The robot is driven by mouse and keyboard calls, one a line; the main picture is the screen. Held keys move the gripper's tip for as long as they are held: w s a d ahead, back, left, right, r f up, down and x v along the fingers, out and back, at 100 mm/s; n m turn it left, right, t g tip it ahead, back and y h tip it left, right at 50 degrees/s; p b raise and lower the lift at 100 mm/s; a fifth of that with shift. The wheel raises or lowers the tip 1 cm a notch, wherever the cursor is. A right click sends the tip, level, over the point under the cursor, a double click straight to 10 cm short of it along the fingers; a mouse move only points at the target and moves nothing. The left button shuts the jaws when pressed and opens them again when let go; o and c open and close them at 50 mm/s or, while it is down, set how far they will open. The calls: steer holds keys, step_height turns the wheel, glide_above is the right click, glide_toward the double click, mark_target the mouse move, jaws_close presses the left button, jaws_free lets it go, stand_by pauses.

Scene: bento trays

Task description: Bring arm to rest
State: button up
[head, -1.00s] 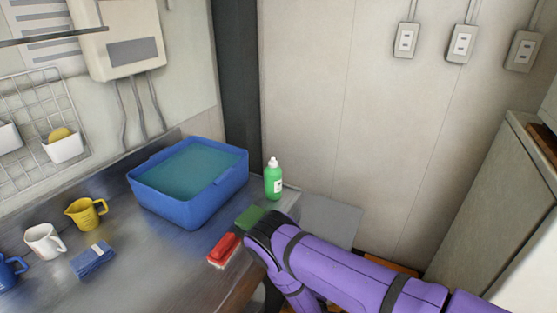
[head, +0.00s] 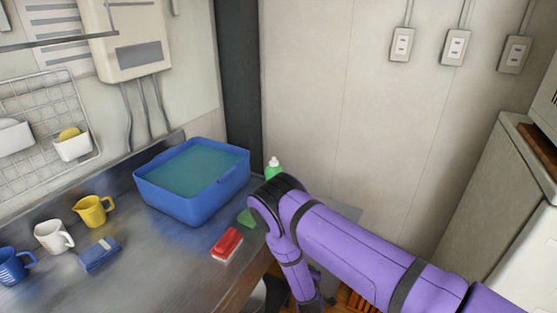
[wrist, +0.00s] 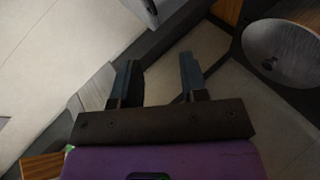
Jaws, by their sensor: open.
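My purple arm reaches in from the lower right of the head view and bends down past the counter's right edge. My gripper (wrist: 158,80) shows in the wrist view with its two dark fingers apart and nothing between them. It points toward the floor area, clear of the counter. In the head view the fingers are not visible.
The metal counter (head: 165,245) holds a blue water-filled basin (head: 190,210), a red brush (head: 227,244), a green bottle (head: 274,167) partly behind my arm, a green sponge (head: 246,218), a blue packet (head: 100,255) and yellow (head: 92,211), white (head: 52,236) and blue (head: 13,265) cups. A cabinet (head: 480,190) stands right.

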steer(key=w+a+r+m+g, duration=0.1)
steer(key=w+r+m, duration=0.25)
steer(key=r, duration=0.85)
steer(key=w+a+r+m+g, duration=0.15)
steer(key=w+r, duration=0.35)
steer(key=r, duration=0.6)
steer(key=s+d+r+m+g+y, duration=0.1)
steer(key=s+d+r+m, duration=0.15)
steer(key=r, duration=0.95)
steer(key=s+d+r+m+g+y, duration=0.1)
steer(key=d+r, duration=0.3)
steer(key=r, duration=0.8)
steer(key=s+d+r+m+g, duration=0.1)
steer(key=s+d+r, duration=0.3)
steer(key=s+r, duration=0.4)
steer(key=s+d+r+m, duration=0.1)
steer(key=s+d+r, duration=0.4)
steer(key=s+r, duration=0.35)
steer(key=s+d+r+m, duration=0.1)
steer(key=s+d+r, duration=0.1)
steer(key=s, duration=0.8)
steer(key=s+d+r+m+g+h, duration=0.1)
steer(key=s+d+r, duration=0.2)
steer(key=s, duration=0.7)
steer(key=shift+s+d, duration=0.35)
steer(key=shift+d, duration=0.45)
steer(key=shift+g, duration=0.25)
